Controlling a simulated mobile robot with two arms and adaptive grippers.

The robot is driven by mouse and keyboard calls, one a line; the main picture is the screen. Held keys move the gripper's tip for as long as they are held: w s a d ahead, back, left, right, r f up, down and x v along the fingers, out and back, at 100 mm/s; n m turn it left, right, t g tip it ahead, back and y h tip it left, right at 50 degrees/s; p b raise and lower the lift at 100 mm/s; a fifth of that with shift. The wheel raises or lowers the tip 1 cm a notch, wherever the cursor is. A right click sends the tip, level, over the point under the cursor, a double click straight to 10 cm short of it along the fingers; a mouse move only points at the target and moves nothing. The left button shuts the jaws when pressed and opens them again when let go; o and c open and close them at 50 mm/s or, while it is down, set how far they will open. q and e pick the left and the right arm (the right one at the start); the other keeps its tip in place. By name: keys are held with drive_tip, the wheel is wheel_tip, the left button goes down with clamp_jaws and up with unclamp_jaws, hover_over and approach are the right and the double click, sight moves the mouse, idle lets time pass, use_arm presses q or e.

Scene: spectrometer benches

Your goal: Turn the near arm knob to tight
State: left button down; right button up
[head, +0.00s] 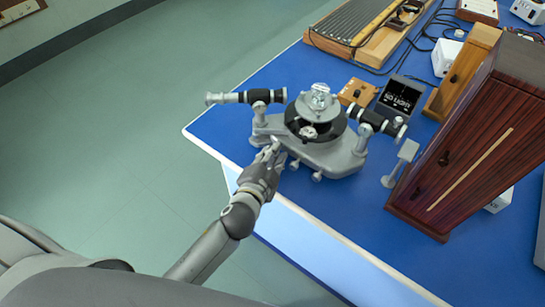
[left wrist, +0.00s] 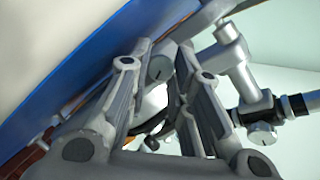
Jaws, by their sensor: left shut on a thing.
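The grey spectrometer (head: 335,155) stands on the blue bench top, with a black round table and a glass prism (head: 320,97) on it. My left gripper (head: 270,151) reaches its near left side from the bench's front edge. In the left wrist view, a small round grey knob (left wrist: 160,68) with a dark mark line sits between the fingertips of my left gripper (left wrist: 164,52), which is shut on it. In the head view the gripper hides this knob. Other small knobs (head: 316,177) show low on the front of the base. My right gripper is not in view.
The telescope tube (head: 232,98) juts out left above my gripper. A dark red wooden cabinet (head: 470,145) stands at the right. A small box marked "SLIT LIGHT" (head: 400,95) lies behind the spectrometer. The floor left of the bench is clear.

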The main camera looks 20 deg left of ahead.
use_arm(q)
drive_tip(key=m+b, duration=0.1)
drive_tip(key=m+t+b, duration=0.1)
drive_tip(key=shift+d+f+y+b, duration=0.1)
drive_tip(key=shift+f+y+b, duration=0.25)
drive_tip(key=shift+y+b, duration=0.05)
drive_tip(key=shift+m+t+b, duration=0.4)
drive_tip(key=shift+m+b, duration=0.45)
drive_tip(key=shift+m, duration=0.15)
drive_tip(key=shift+r, duration=0.1)
drive_tip(key=c, duration=1.3)
unclamp_jaws()
drive_tip(key=shift+s, duration=0.1)
